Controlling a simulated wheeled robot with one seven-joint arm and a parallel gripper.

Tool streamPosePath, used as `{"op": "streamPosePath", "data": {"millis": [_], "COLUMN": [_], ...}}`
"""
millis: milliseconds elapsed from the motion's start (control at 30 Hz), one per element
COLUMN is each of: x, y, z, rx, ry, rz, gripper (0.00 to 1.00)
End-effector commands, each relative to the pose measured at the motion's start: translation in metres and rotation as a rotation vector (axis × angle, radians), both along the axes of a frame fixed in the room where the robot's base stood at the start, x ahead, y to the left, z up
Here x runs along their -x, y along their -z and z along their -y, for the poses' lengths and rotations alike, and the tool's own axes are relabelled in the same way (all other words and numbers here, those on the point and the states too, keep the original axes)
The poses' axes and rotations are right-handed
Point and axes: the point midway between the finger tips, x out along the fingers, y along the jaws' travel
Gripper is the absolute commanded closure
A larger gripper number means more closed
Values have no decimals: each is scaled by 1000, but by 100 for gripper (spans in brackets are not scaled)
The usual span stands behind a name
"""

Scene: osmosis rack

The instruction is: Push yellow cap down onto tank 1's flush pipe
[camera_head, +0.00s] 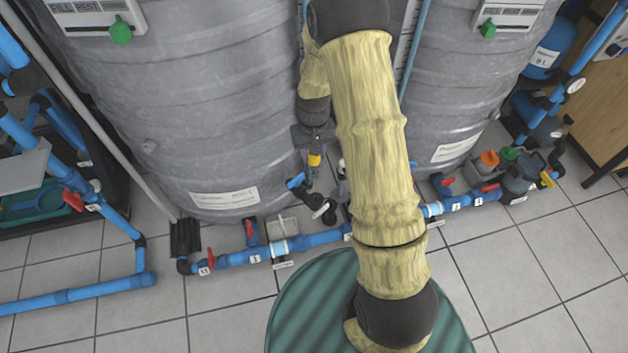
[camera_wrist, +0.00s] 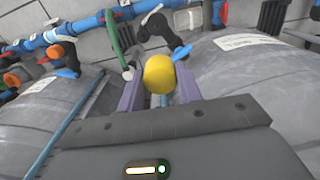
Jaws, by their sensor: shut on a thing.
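The yellow cap (camera_wrist: 159,74) sits between the two purple fingers of my gripper (camera_wrist: 158,84) in the wrist view, and the gripper is shut on it. In the head view the cap (camera_head: 314,160) shows small below my gripper (camera_head: 314,148), in front of the gap between two grey tanks. A black pipe fitting with a blue-handled valve (camera_head: 296,181) is just below the cap. It also shows beyond the cap in the wrist view (camera_wrist: 181,52). I cannot tell whether the cap touches a pipe end. The left grey tank (camera_head: 200,110) has a label whose number is hard to read.
A blue pipe line (camera_head: 325,237) with red-handled valves runs along the floor before the tanks. The right grey tank (camera_head: 460,90) stands close by. Tiled floor is clear at right.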

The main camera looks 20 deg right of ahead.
Motion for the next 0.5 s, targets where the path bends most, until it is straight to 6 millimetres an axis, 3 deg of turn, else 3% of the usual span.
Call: {"op": "streamPosePath", "data": {"millis": [267,367,500], "x": [1,2,4], "y": [2,8,22], "z": [4,8,12], "rx": [0,-1,-2], "ry": [-31,-121,-364], "rz": [-1,-2,-3], "gripper": [85,85,85]}}
